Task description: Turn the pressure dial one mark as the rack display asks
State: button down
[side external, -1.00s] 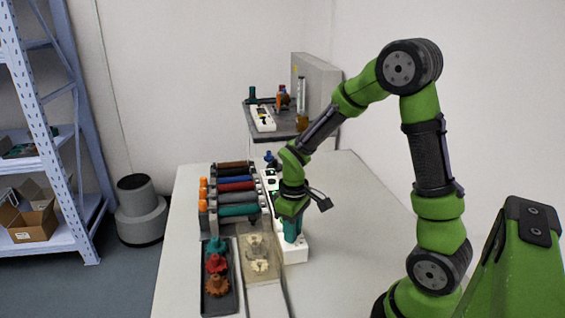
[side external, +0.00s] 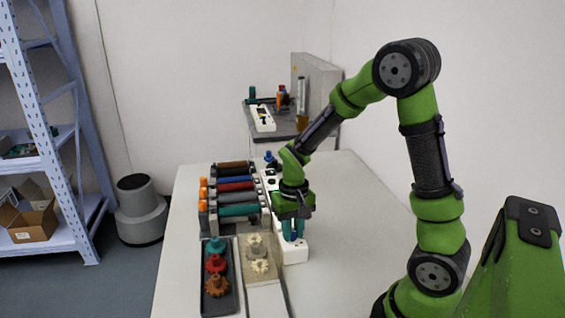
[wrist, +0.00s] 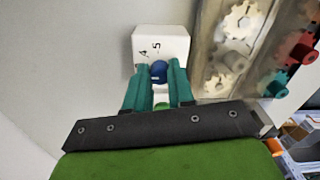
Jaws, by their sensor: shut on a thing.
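The pressure dial shows in the wrist view as a blue round knob (wrist: 159,72) on a white panel (wrist: 172,36) with printed marks "4" and "5" above it. My gripper (wrist: 161,68) has its two teal fingers shut on the knob, one on each side. The dial's pointer cannot be made out. No rack display text is readable.
Left of the panel is a rack of coloured rollers (side external: 238,210). In front lie a tray with teal, red and brown gears (side external: 234,298) and a beige tray with pale gears (side external: 265,285). A small shelf (side external: 285,130) stands behind. The table's right side (side external: 360,215) is clear.

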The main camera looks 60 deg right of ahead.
aim_at(293, 232)
dwell(0.3)
jog(key=c, duration=1)
grip_release()
jog(key=shift+o, duration=0.2)
jog(key=shift+r, duration=0.1)
notch_tip(293, 232, up, 17)
jog(key=s+a+r+n+t+y, duration=0.1)
jog(key=s+a+n+t+y, duration=0.1)
jog(key=s+a+t, duration=0.5)
jog(key=s+a, duration=0.1)
jog(key=a, duration=0.2)
jog(key=shift+s+a+r+n, duration=0.25)
jog(key=shift+s+r+n, duration=0.05)
jog(key=shift+s+r, duration=0.1)
